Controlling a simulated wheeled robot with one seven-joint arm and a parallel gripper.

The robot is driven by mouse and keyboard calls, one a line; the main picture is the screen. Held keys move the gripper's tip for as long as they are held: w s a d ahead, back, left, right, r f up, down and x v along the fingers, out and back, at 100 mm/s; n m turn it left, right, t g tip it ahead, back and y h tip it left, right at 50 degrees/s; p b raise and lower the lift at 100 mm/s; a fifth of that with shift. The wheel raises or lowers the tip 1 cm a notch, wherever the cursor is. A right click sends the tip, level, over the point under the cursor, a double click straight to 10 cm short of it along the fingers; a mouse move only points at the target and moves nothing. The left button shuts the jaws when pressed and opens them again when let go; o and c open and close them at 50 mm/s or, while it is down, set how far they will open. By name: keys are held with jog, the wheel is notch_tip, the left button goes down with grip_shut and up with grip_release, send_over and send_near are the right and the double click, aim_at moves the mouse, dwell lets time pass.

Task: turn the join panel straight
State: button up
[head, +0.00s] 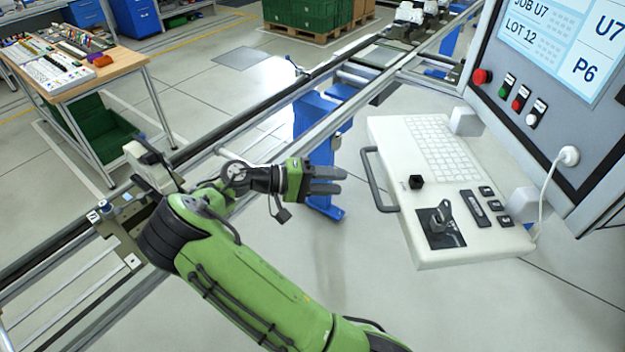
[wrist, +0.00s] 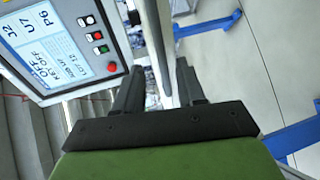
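The join panel is a grey console with a lit screen (head: 555,40) and a white keyboard shelf (head: 400,135), at the right of the head view. It stands slanted in the picture. A dark grey handle (head: 372,180) sticks out from the shelf's left side. My gripper (head: 343,181) is just left of the handle, fingers pointing at it, with a small apparent gap. In the wrist view my gripper (wrist: 158,88) is open, fingers apart. The screen (wrist: 50,40) shows at upper left there.
A conveyor rail (head: 235,115) runs diagonally behind my arm, with blue supports (head: 315,130) near my gripper. The shelf carries a key switch (head: 440,228) and a black knob (head: 416,182). A white cable (head: 552,185) hangs at the right. A wooden workbench (head: 115,65) stands at upper left.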

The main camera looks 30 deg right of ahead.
jog(key=v, duration=0.5)
jog(key=shift+w+a+r+p, duration=0.1)
jog(key=shift+w+a+p, duration=0.05)
jog(key=shift+a+p, duration=0.15)
